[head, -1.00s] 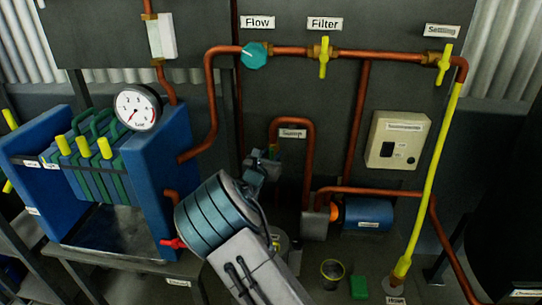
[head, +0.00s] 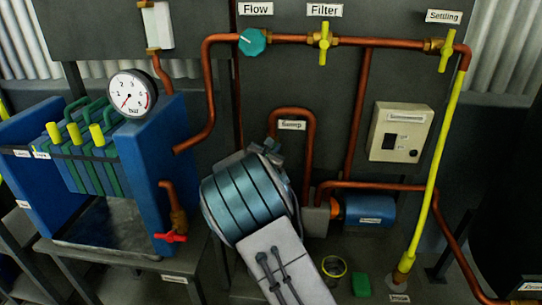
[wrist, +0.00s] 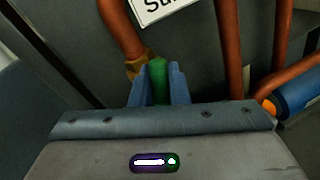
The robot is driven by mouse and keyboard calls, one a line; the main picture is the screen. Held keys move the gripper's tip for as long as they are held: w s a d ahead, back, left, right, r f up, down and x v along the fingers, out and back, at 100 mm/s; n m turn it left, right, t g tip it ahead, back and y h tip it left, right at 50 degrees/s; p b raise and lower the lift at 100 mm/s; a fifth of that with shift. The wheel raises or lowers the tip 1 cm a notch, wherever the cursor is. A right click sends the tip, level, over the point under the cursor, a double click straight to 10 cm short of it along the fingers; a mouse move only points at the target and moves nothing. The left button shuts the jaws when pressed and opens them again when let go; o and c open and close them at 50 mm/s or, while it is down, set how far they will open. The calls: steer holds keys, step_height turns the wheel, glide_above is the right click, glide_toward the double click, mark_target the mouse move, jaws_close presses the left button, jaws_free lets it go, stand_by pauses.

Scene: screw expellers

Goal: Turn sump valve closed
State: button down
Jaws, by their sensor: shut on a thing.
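The sump valve has a green handle (wrist: 160,88) on a brass body (wrist: 138,64), at the end of a copper pipe in the wrist view. My gripper (wrist: 160,68) has its two blue fingers on either side of the green handle and is shut on it. The handle points towards my wrist camera. In the head view my thick banded arm link covers most of the valve, below the sump pipe (head: 294,112) and its label (head: 292,125). The label also shows, cut off, at the top of the wrist view (wrist: 160,8).
Copper pipes (wrist: 228,45) run close to the right of my gripper. A blue pump (head: 369,211) sits low to the right. The blue filter press (head: 150,150) with a red-handled valve (head: 170,237) stands left of my arm. A bucket (head: 334,267) is on the floor.

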steer(key=f+m+y+b, duration=0.1)
steer(key=m+b, duration=0.2)
steer(key=b, duration=0.4)
steer(key=d+f+m+g+y+b, duration=0.1)
steer(key=m+b, duration=0.3)
steer(key=b, duration=0.4)
steer(key=d+f+m+y+b, duration=0.1)
steer(key=m+y+b, duration=0.1)
steer(key=m+b, duration=0.2)
steer(key=shift+d+b, duration=0.1)
steer(key=shift+b, duration=1.55)
steer(key=shift+m, duration=0.4)
steer(key=c, duration=1.5)
jaws_free()
steer(key=shift+o, duration=0.2)
steer(key=shift+s, duration=0.1)
